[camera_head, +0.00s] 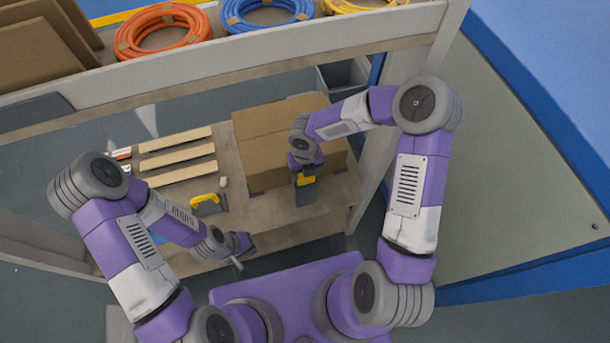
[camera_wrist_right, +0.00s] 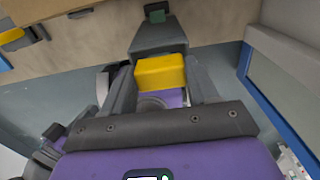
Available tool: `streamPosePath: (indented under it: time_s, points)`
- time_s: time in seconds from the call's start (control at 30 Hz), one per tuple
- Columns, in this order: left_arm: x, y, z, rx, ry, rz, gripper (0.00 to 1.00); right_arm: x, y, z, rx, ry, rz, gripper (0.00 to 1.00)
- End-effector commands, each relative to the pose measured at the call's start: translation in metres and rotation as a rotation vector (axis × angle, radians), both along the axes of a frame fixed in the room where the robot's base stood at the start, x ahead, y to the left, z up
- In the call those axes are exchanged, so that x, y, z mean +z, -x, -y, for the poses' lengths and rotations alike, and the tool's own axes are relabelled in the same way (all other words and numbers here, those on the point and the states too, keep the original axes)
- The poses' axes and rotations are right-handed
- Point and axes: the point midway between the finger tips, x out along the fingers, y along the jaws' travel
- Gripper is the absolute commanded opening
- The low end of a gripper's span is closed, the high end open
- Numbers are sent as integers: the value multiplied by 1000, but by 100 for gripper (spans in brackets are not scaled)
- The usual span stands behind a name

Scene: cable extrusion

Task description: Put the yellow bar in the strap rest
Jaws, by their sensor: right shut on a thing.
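The yellow bar (camera_wrist_right: 160,71) is between the two fingers of my right gripper (camera_wrist_right: 162,82) in the right wrist view. It also shows as a small yellow patch (camera_head: 306,180) in the head view. My right gripper (camera_head: 305,176) is shut on it at the front of the carton. A dark grey-green holder (camera_head: 305,194), seemingly the strap rest, is right at the bar. In the wrist view this holder (camera_wrist_right: 158,35) adjoins the bar's far side; I cannot tell whether the bar is seated. My left gripper (camera_head: 238,256) hangs at the bench's front edge; its finger opening is unclear.
A cardboard carton (camera_head: 270,130) stands on the bench, behind my right gripper. A yellow-handled item (camera_head: 207,200) and pale wooden strips (camera_head: 178,155) lie to its left. Orange (camera_head: 160,32) and blue (camera_head: 262,15) cable coils sit on the shelf above.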

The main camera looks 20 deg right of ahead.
Motion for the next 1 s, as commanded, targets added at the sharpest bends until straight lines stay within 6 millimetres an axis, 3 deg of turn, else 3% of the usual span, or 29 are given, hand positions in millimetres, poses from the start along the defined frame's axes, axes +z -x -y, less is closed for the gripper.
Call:
streamPosePath:
  time_s: [0.03, 0.1, 0.23, 0.27, 0.43, 0.77, 1.0]
  points:
    - [-5, 0, 0, 0, 0, 0, 0, -10, 1, 0, 1, -1, -2, 23]
    - [-5, 0, 0, 0, 0, 0, 0, -11, 1, 0, 1, -1, -2, 13]
    - [-4, 0, 0, 0, 0, 0, 0, -11, 2, 0, 0, -1, -5, 12]
    - [-4, 0, 0, 0, 0, 0, 0, -11, 2, 0, 0, -1, -6, 60]
    - [-4, 0, 0, 0, 0, 0, 0, -11, 3, 0, 0, -1, -9, 84]
    - [0, 0, 0, 0, 0, 0, 0, -3, 1, 0, 0, -1, -2, 84]
    - [19, 0, 0, 0, 0, 0, 0, 38, 0, 0, 0, 0, 2, 84]
